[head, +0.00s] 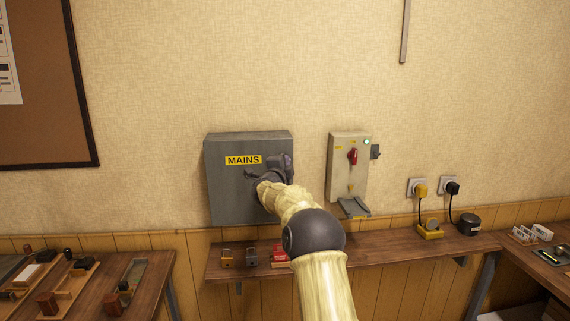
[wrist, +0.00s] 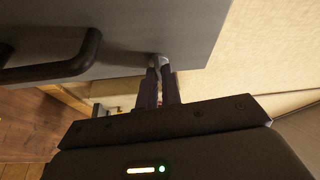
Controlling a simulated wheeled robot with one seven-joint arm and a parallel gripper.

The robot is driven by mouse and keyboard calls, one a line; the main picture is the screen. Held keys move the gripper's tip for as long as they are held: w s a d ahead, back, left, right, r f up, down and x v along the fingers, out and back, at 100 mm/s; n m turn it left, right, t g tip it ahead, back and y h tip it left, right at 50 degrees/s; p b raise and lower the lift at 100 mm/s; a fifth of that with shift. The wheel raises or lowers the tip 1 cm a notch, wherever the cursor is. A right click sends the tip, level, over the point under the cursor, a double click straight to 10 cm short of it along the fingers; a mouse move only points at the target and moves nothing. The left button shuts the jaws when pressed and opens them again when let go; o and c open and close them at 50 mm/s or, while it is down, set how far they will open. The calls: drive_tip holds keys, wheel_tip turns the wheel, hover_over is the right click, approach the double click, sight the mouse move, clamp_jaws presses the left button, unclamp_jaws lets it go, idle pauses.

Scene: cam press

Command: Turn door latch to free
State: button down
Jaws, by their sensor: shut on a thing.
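A grey steel cabinet (head: 228,190) with a yellow MAINS label (head: 243,160) hangs on the wall in the head view. Its grey door (wrist: 170,25) fills the top of the wrist view, with a black bar handle (wrist: 60,65) at the left. A small metal door latch (wrist: 157,60) sits near the door's edge. My gripper (wrist: 159,72) is shut on the latch, with its dark fingers on either side of it. In the head view my gripper (head: 283,168) is at the right part of the door, and my arm hides the latch there.
A beige switch box (head: 341,180) with a red handle (head: 352,156) and green lamp is right of the cabinet. Benches stand left and right.

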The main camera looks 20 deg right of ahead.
drive_tip(key=shift+m+g+p, duration=0.3)
drive_tip(key=shift+m+g, duration=0.1)
drive_tip(key=shift+m, duration=0.7)
drive_tip(key=c, duration=1.6)
unclamp_jaws()
drive_tip(key=shift+d, duration=0.1)
drive_tip(key=shift+s, duration=0.1)
drive_tip(key=b+v, duration=0.2)
drive_tip(key=v, duration=0.3)
drive_tip(key=b+v, duration=0.2)
drive_tip(key=v, duration=0.4)
drive_tip(key=b+v, duration=0.2)
drive_tip(key=v, duration=0.4)
drive_tip(key=shift+s+r, duration=0.2)
drive_tip(key=shift+r, duration=0.1)
drive_tip(key=shift+y, duration=0.3)
